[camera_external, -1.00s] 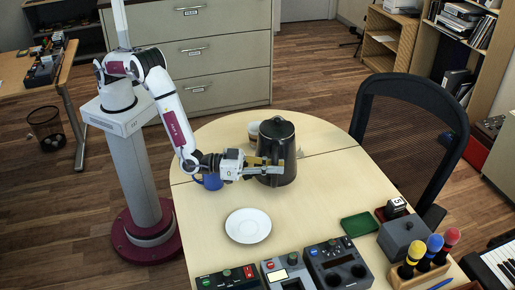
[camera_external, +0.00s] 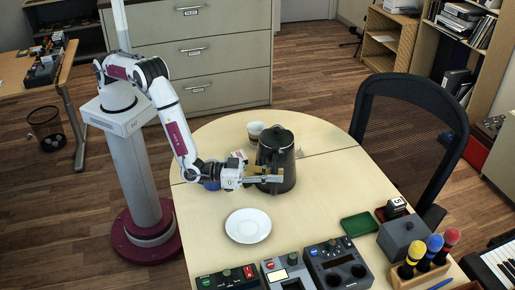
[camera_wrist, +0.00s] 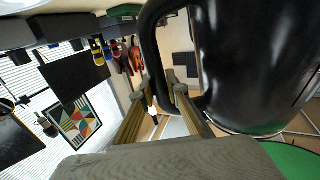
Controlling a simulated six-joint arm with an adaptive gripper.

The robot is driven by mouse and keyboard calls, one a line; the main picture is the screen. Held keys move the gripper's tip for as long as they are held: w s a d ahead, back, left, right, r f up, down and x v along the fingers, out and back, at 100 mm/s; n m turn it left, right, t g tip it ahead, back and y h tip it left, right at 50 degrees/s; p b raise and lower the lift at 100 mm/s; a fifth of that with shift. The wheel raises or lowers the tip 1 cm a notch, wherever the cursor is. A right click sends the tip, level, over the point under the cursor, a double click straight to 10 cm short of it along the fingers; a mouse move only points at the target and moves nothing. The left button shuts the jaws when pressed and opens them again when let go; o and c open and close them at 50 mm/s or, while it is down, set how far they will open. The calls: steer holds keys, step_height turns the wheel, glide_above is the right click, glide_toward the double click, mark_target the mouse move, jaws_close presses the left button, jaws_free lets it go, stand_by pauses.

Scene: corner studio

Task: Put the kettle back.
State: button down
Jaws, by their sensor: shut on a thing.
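The black kettle (camera_external: 275,150) is upright over the back middle of the round-ended table (camera_external: 325,200). I cannot tell whether its base touches the tabletop. My gripper (camera_external: 272,179) reaches in from the left, low at the kettle's near side, and is shut on its handle. In the wrist view the kettle's dark body (camera_wrist: 255,60) fills the right side. Its curved handle (camera_wrist: 150,50) runs down between the fingers of my gripper (camera_wrist: 158,95). Part of the kettle's lower body is hidden by the gripper in the outside view.
A cup (camera_external: 255,130) stands behind the kettle, and a blue mug (camera_external: 211,185) is partly hidden by my wrist. A white saucer (camera_external: 248,226) lies in front. A green tray (camera_external: 360,224), a grey box (camera_external: 402,238) and control boxes (camera_external: 338,264) line the near right. The right middle is clear.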

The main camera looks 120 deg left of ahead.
steer(key=c, duration=2)
jaws_free()
steer(key=shift+f, duration=0.15)
steer(key=shift+v, duration=6.05)
steer(key=shift+r, duration=0.2)
